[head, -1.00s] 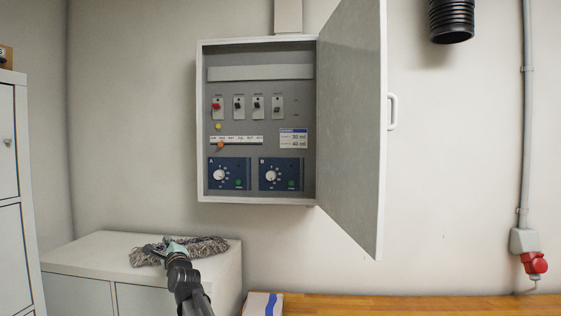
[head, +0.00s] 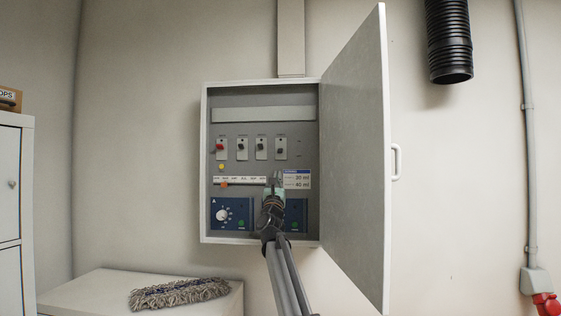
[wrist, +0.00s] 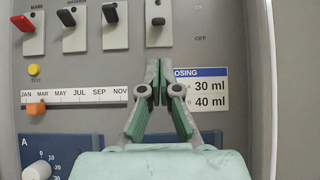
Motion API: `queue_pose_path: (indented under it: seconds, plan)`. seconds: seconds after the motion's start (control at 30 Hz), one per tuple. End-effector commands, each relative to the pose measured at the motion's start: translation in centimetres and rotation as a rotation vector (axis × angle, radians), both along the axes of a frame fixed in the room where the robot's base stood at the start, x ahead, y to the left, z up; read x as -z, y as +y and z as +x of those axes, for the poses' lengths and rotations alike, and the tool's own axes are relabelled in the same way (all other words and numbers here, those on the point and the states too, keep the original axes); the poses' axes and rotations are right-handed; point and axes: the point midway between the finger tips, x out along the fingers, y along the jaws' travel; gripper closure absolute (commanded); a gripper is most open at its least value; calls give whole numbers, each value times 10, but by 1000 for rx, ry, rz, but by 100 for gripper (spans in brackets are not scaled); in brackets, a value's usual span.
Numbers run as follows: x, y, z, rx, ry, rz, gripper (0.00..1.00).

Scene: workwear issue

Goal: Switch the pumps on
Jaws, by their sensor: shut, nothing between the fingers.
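The open grey cabinet (head: 204,160) holds a row of lever switches. In the wrist view the red-levered switch (wrist: 22,22) is at the far left. The second switch (wrist: 67,18) and third switch (wrist: 110,13) have black levers. The fourth switch (wrist: 158,21) has its lever sitting lower than the others. ON and OFF are printed right of it. I cannot read which switch is for the pumps. My gripper (wrist: 158,82) is shut and empty, below the fourth switch and apart from it. In the head view my gripper (head: 276,178) covers part of the lower right panel.
The cabinet door (head: 355,160) stands open on the right. Below the switches are a yellow button (wrist: 34,70), a month strip with an orange slider (wrist: 36,109), a dosing label (wrist: 208,90) and dial panel A (head: 232,213). A grey mop head (head: 180,292) lies on the low cabinet.

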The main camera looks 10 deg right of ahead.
Motion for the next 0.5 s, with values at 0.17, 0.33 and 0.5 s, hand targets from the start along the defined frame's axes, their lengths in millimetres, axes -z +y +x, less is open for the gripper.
queue_pose_path:
  seconds: [0.17,0.33,0.5]
  plan:
    - [1,1,0,0,2,-2,100]
    - [-1,1,3,0,3,-4,100]
    - [-11,-2,12,0,3,-4,100]
